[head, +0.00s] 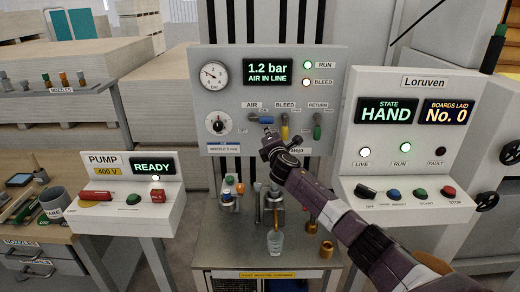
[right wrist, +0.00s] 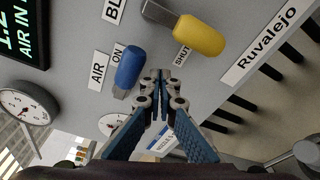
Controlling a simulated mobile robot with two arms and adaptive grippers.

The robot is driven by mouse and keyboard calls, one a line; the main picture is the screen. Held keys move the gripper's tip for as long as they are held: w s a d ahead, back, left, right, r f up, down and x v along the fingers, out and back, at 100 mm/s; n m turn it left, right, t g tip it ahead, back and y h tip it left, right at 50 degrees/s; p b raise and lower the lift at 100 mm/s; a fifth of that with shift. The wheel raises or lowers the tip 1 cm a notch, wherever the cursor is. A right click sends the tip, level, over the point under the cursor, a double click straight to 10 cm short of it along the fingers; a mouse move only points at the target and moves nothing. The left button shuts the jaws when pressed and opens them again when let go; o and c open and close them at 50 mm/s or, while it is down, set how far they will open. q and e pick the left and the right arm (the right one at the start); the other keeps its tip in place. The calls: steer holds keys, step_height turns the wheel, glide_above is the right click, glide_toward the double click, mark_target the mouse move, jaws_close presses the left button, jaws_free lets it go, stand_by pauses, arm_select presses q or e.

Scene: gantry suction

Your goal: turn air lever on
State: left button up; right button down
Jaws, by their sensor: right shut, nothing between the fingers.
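The blue air lever (head: 267,119) is on the grey panel under the AIR label. Its handle lies roughly level, pointing right in the head view. In the right wrist view the blue handle (right wrist: 130,67) lies beside the ON label (right wrist: 117,52). My right gripper (head: 268,143) is just below the lever in the head view. In the wrist view its closed fingertips (right wrist: 157,76) are empty, next to the blue handle; I cannot tell whether they touch it. The display (head: 268,69) reads 1.2 bar, AIR IN LINE. My left gripper is out of view.
The yellow bleed lever (head: 285,132) hangs close to the right of the air lever, with the green return lever (head: 317,131) farther right. A gauge (head: 214,75) and dial (head: 218,123) are at left. Bottles and a cup (head: 275,243) stand on the shelf below.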

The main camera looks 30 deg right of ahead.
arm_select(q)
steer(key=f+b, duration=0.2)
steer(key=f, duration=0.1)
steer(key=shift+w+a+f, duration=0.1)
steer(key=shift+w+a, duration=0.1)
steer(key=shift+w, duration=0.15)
arm_select(e)
steer(key=a+v, duration=0.1)
steer(key=v, duration=0.8)
steer(key=shift+w+a+f, duration=0.15)
steer(key=shift+a+f, duration=0.35)
steer(key=shift+f, duration=0.2)
steer(key=shift+w, duration=0.1)
steer(key=shift+a+f, duration=0.1)
steer(key=shift+f, duration=0.05)
